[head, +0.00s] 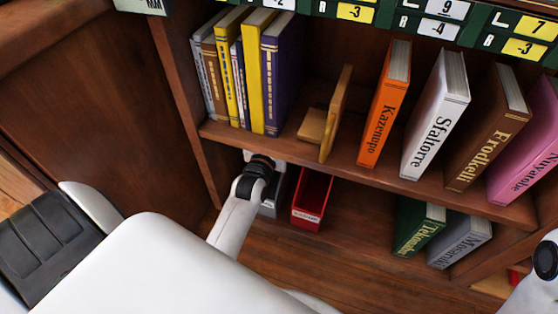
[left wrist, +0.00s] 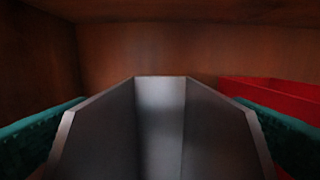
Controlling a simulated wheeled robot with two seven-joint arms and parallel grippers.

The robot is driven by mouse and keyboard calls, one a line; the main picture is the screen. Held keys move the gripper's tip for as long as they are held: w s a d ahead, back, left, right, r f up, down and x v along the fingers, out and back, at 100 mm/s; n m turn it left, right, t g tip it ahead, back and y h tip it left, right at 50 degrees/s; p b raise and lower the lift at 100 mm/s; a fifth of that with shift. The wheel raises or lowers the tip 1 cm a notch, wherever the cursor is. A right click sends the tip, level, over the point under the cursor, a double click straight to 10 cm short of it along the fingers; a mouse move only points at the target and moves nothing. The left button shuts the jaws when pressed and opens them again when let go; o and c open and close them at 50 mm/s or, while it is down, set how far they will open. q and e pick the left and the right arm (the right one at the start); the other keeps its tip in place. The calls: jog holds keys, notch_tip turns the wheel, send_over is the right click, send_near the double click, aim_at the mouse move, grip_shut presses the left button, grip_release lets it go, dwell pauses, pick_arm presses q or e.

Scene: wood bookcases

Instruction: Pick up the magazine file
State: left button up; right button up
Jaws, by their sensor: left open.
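A grey magazine file (left wrist: 160,125) is open toward me in the left wrist view, on the lower shelf. In the head view only part of the grey file (head: 270,207) shows behind my left wrist. My left gripper (left wrist: 160,105) is open, with a teal finger pad on each side of the grey file; I cannot tell whether they touch it. A red magazine file (head: 311,196) stands just right of the grey one, and its wall also shows in the left wrist view (left wrist: 275,95). My right gripper is out of view.
The upper shelf holds several books at left, a wooden bookend (head: 335,115), and an orange book (head: 384,105) among others. A green book (head: 418,227) and a grey book (head: 460,243) stand lower right. The lower shelf floor (head: 350,225) between is bare.

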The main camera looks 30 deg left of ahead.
pick_arm(q)
jog(key=shift+w+a, duration=0.1)
jog(key=shift+w, duration=0.2)
jog(key=shift+c, duration=0.3)
jog(key=c, duration=1.5)
jog(key=shift+r, duration=0.2)
